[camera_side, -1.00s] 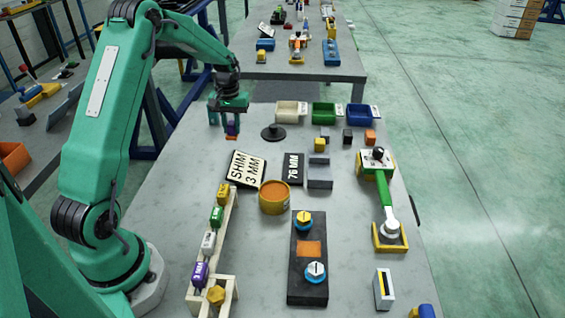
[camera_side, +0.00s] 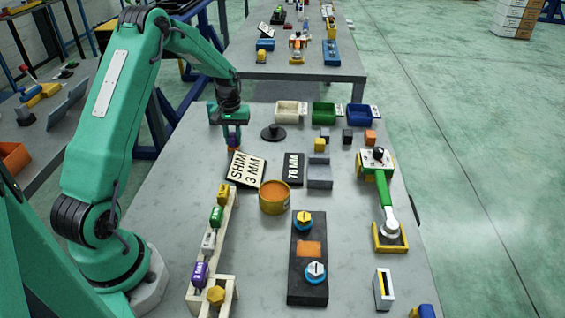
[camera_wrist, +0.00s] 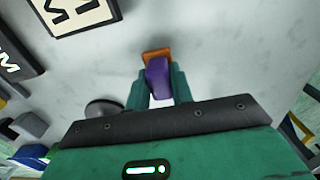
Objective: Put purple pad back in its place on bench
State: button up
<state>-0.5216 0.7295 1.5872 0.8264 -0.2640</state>
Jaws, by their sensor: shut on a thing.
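My gripper (camera_side: 232,132) is shut on the purple pad (camera_wrist: 158,80), low over the far left part of the grey bench (camera_side: 180,200). In the wrist view the pad sits between the two green fingers (camera_wrist: 159,92). An orange piece (camera_wrist: 156,55) shows at the pad's far end, beyond the fingertips. In the side view the pad is small and partly hidden by the fingers, with the orange part under it. I cannot tell whether the orange part touches the bench. The pad's place is not clear to see.
A black round stand (camera_side: 273,133) is just right of my gripper. The SHIM 3 MM plate (camera_side: 246,169) lies nearer the camera. White (camera_side: 291,112), green (camera_side: 324,113) and blue (camera_side: 361,115) bins stand behind. A wooden rack (camera_side: 226,235) holds several coloured blocks.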

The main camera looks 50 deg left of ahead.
aim_at(233, 134)
jog(key=o, duration=0.9)
jog(key=shift+o, duration=0.2)
notch_tip(233, 134, up, 12)
jog(key=shift+r, duration=0.15)
dwell(0.4)
